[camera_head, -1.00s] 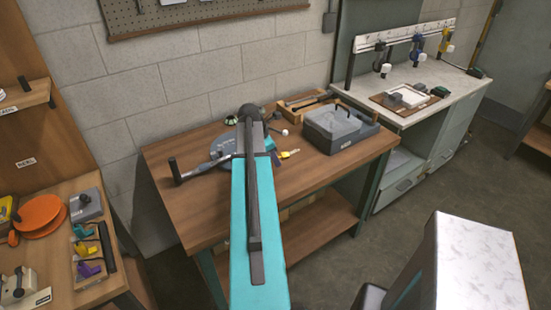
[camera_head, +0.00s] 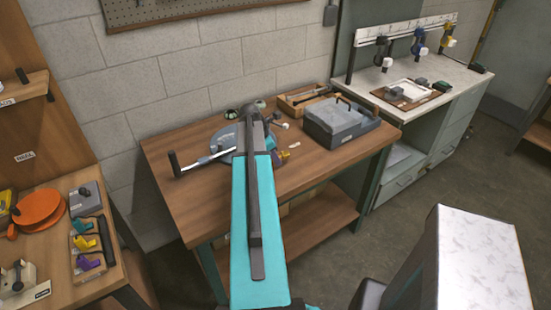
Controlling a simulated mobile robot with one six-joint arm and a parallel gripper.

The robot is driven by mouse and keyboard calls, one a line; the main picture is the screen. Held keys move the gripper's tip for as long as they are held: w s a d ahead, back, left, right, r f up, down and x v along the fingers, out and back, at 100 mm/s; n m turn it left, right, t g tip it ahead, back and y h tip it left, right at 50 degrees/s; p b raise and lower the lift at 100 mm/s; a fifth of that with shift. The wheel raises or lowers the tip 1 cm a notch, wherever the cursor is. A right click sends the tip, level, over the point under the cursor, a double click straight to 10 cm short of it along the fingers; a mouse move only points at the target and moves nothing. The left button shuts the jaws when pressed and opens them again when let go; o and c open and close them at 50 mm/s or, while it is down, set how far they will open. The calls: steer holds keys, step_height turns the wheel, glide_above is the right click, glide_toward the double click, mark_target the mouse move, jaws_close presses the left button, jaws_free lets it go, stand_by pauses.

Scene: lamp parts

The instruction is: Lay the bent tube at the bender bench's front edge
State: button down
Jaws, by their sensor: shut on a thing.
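The bender bench (camera_head: 190,205) is a brown wooden table in the middle of the head view, with its front edge toward me. A blue-grey bender (camera_head: 222,143) stands on its left part, partly behind my teal arm. Its metal lever (camera_head: 205,160) reaches left to an upright dark grip. My arm stretches over the front edge and covers a strip of the bench. My gripper is hidden behind the arm, so I cannot see its fingers. I cannot make out the bent tube. A small yellow and white piece (camera_head: 294,145) shows just right of the arm.
A grey box with a handle (camera_head: 340,122) and a wooden tray (camera_head: 302,101) stand at the bench's back right. The bench's front right top is clear. A shelf unit (camera_head: 50,260) with coloured parts is at left. A white-topped cabinet (camera_head: 455,76) stands at right.

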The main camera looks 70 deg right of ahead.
steer(key=shift+f+b, duration=0.3)
steer(key=shift+f, duration=0.65)
stand_by(1.1)
steer(key=c, duration=1.7)
jaws_free()
steer(key=shift+c, duration=0.2)
steer(key=shift+r, duration=0.1)
steer(key=b+v, duration=0.3)
steer(key=v, duration=0.9)
steer(key=shift+r, duration=0.25)
steer(key=shift+w+a+r, duration=0.15)
steer(key=shift+a+r, duration=0.05)
steer(key=shift+r, duration=0.35)
